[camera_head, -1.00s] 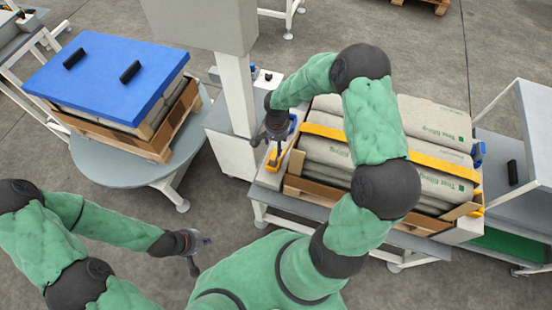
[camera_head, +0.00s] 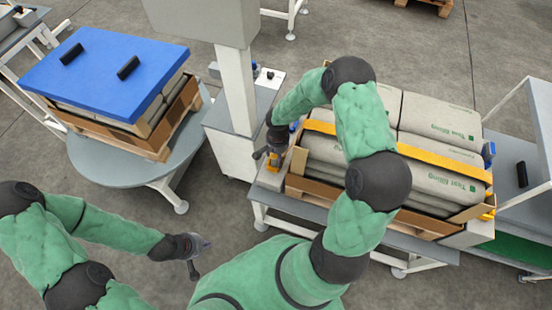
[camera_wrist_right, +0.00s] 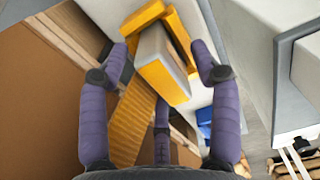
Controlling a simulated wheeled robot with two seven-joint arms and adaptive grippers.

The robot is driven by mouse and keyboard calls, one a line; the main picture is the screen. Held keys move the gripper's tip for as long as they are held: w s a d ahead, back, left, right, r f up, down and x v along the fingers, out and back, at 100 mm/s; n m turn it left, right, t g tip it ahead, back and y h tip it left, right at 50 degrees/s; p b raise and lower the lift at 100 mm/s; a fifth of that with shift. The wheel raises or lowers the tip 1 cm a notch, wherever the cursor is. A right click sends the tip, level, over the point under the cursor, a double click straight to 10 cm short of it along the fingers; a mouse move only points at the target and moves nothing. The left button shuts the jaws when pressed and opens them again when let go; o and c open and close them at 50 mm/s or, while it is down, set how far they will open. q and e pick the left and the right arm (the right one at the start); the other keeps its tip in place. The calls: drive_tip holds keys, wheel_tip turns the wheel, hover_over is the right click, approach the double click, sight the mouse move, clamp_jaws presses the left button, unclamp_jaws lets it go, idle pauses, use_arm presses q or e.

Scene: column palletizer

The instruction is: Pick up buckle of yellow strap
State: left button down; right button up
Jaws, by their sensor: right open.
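The yellow strap (camera_head: 440,158) runs across the grey sacks (camera_head: 440,115) on the right-hand pallet, and its near end hangs at the left side. Its buckle (camera_wrist_right: 160,62), yellow with a grey block, is between the fingers of my right gripper in the right wrist view. My right gripper (camera_head: 272,153) is open around the buckle, pointing down, and partly hides it in the head view; contact cannot be told. The ribbed yellow strap (camera_wrist_right: 133,120) also shows in the wrist view. My left gripper (camera_head: 198,256) is empty, fingers apart, over the floor at lower left.
A cardboard-edged pallet load with a blue cover (camera_head: 105,70) stands on a round grey table (camera_head: 95,165) at left. A white column (camera_head: 236,85) stands close left of my right gripper. A grey frame (camera_head: 520,130) borders the right.

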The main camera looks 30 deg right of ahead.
drive_tip(key=shift+r, duration=0.1)
drive_tip(key=shift+c, duration=0.2)
clamp_jaws()
